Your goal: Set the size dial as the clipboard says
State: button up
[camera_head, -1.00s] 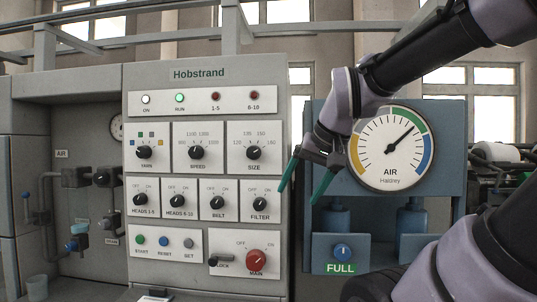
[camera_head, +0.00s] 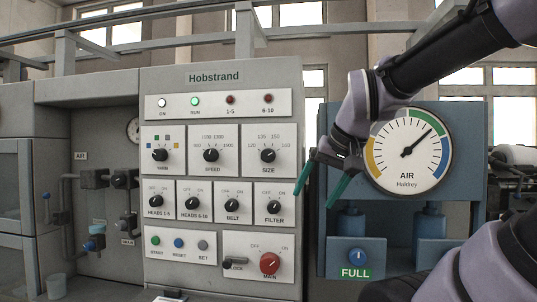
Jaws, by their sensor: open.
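The size dial (camera_head: 268,156) is a black knob on a white plate marked SIZE, at the upper right of the grey Hobstrand control panel (camera_head: 217,100). Marks such as 120, 135 and 150 stand around it; its exact setting is too small to read for sure. My gripper (camera_head: 320,190) has green-tipped fingers, apart and empty, to the right of the panel and below right of the size dial, touching nothing that I can tell. No clipboard is clearly visible; a small white piece shows at the bottom edge (camera_head: 170,298).
The speed dial (camera_head: 211,155) and yarn dial (camera_head: 160,155) sit left of the size dial. The filter switch (camera_head: 274,206) is just below it, and the red main switch (camera_head: 269,263) lower. A blue cabinet with an air gauge (camera_head: 408,151) stands behind my arm.

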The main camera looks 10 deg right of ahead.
aim_at(267, 156)
jog(key=l+u, duration=0.25)
jog(key=l, duration=0.2)
jog(key=k+l+u, duration=0.2)
jog(key=l, duration=0.2)
jog(key=k+l+u, duration=0.1)
jog(key=l+u, duration=0.15)
jog(key=l, duration=0.2)
